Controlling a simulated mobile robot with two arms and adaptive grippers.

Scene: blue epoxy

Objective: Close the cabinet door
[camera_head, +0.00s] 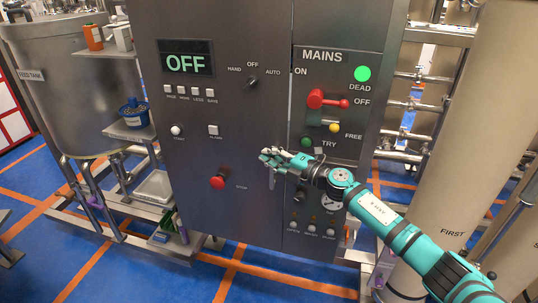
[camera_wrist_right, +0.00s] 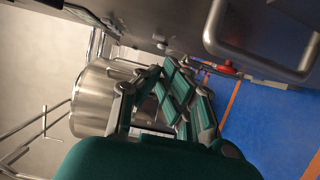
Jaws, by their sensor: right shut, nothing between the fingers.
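The grey steel cabinet has a left panel (camera_head: 200,120) with an OFF display and a red stop knob (camera_head: 217,182), and a right MAINS panel (camera_head: 345,75) with a red lever (camera_head: 328,100). A vertical seam runs between them; I cannot tell whether the door stands slightly ajar. My right gripper (camera_head: 268,156) is shut and empty in front of the panel, near the seam. In the right wrist view its fingers (camera_wrist_right: 170,68) point along the cabinet face, with a metal bar handle (camera_wrist_right: 262,60) to their right. Contact with the door cannot be told. My left gripper is out of view.
A steel feed tank (camera_head: 65,85) stands left of the cabinet beside a shelf (camera_head: 130,132) holding a blue container (camera_head: 133,113). Pipework (camera_head: 410,100) and a large beige column (camera_head: 485,120) stand on the right.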

